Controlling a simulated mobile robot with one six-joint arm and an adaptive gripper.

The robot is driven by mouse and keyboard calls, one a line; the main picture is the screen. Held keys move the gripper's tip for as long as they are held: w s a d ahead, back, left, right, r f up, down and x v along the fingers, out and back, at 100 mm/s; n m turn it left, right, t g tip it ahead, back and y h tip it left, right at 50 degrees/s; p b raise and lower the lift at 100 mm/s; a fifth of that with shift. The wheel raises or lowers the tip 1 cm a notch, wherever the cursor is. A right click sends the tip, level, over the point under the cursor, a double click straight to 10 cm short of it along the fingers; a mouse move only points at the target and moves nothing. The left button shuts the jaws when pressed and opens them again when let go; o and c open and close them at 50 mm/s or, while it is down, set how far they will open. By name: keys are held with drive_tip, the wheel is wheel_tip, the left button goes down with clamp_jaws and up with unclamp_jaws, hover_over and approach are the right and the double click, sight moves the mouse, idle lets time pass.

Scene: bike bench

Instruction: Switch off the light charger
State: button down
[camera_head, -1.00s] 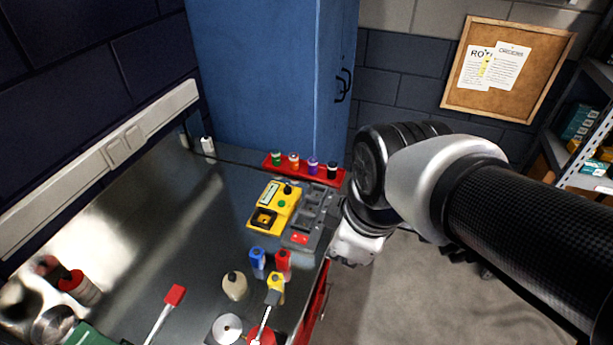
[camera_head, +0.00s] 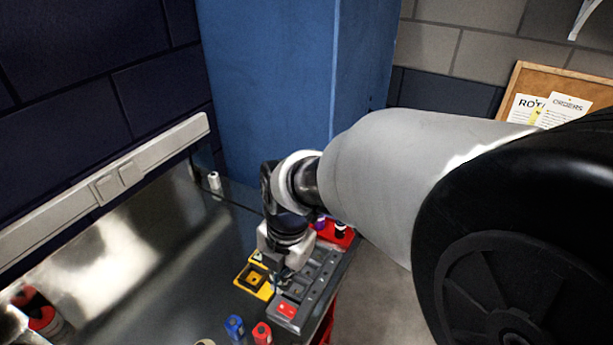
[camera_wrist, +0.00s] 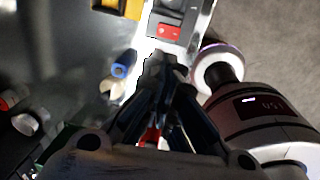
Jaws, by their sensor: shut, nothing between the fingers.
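A grey block with several bays, which looks like the light charger (camera_head: 318,280), lies on the bench near its right edge. Its red rocker switch (camera_head: 287,308) is at the near end; I cannot tell its on or off position. My gripper (camera_head: 282,268) is above the bench, over the gap between the yellow unit and the grey block, and hides part of both. In the wrist view the shut, empty fingers (camera_wrist: 160,62) point toward the red switch (camera_wrist: 168,32), apart from it in the picture. The grey block (camera_wrist: 187,14) is partly cut off there.
A yellow unit (camera_head: 245,281) stands left of the grey block. Blue (camera_head: 234,326) and red (camera_head: 262,333) bottles stand in front. A red tray (camera_head: 343,238) is behind. A blue cabinet (camera_head: 270,80) rises behind the bench. The bench's left part is mostly clear.

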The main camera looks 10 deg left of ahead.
sight(278, 313)
drive_tip(key=f+b, duration=0.1)
drive_tip(key=f, duration=0.3)
drive_tip(key=a+f+b, duration=0.1)
drive_tip(key=f+b, duration=0.1)
drive_tip(key=f, duration=0.3)
drive_tip(key=f+b, duration=0.1)
drive_tip(key=f, duration=0.3)
drive_tip(key=shift+w+a+f, duration=0.25)
drive_tip(key=shift+w+f, duration=0.05)
drive_tip(key=shift+f, duration=0.1)
drive_tip(key=shift+f+b, duration=0.1)
drive_tip(key=shift+b, duration=0.2)
drive_tip(key=shift+w+a+f+b, duration=0.1)
drive_tip(key=shift+a+f+b, duration=0.1)
drive_tip(key=shift+f+b, duration=0.35)
drive_tip(key=shift+d+r, duration=0.1)
drive_tip(key=shift+r, duration=0.15)
drive_tip(key=shift+d, duration=0.15)
